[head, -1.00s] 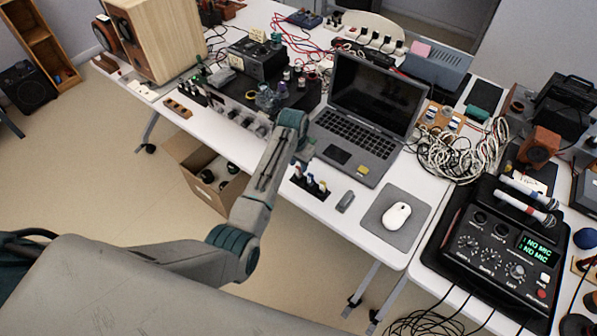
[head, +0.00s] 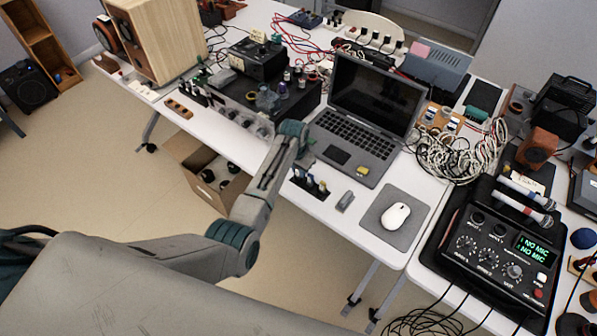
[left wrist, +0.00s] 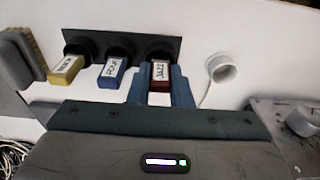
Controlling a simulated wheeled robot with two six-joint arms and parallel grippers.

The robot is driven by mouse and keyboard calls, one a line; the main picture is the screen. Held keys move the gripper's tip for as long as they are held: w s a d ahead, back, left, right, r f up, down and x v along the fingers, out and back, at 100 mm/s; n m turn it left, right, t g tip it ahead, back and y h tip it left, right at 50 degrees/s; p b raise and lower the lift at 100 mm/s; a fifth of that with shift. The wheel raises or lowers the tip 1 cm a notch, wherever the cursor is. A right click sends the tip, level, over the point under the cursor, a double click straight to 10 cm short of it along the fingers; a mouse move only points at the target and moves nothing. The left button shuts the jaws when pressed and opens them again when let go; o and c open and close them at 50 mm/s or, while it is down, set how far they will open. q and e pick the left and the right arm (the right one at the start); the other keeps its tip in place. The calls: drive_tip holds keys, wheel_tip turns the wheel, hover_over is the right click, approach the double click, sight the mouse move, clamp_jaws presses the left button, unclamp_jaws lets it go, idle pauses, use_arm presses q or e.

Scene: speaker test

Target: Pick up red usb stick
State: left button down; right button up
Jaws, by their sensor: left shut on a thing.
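The red USB stick (left wrist: 160,76), labelled JAZZ, shows in the left wrist view between the blue-grey fingers of my left gripper (left wrist: 161,88). The gripper is shut on it. The stick is at the end of a black holder (left wrist: 122,46); I cannot tell whether it is still seated. A blue stick (left wrist: 111,72) labelled FOLK and a yellow stick (left wrist: 65,70) stand beside it in the holder. In the head view my left gripper (head: 301,166) is at the holder's left end and mostly hides the red stick. My right gripper is not in view.
A laptop (head: 352,145) stands behind the holder. A small grey block (head: 345,201) and a mouse (head: 396,215) on a grey pad lie to the right. A knobbed panel (left wrist: 296,118) and a white ring (left wrist: 221,69) are close to my left gripper.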

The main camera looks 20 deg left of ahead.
use_arm(q)
drive_tip(key=shift+r+b, duration=0.4)
drive_tip(key=shift+r, duration=0.45)
drive_tip(key=shift+s+d+r+b, duration=0.15)
drive_tip(key=shift+s+r+b, duration=0.3)
drive_tip(key=shift+r, duration=0.35)
drive_tip(key=s+d+r+b, duration=0.1)
drive_tip(key=s+d+b, duration=0.1)
drive_tip(key=s, duration=1.3)
drive_tip(key=shift+d+r+b, duration=0.35)
drive_tip(key=shift+b, duration=0.15)
drive_tip(key=shift+a, duration=0.15)
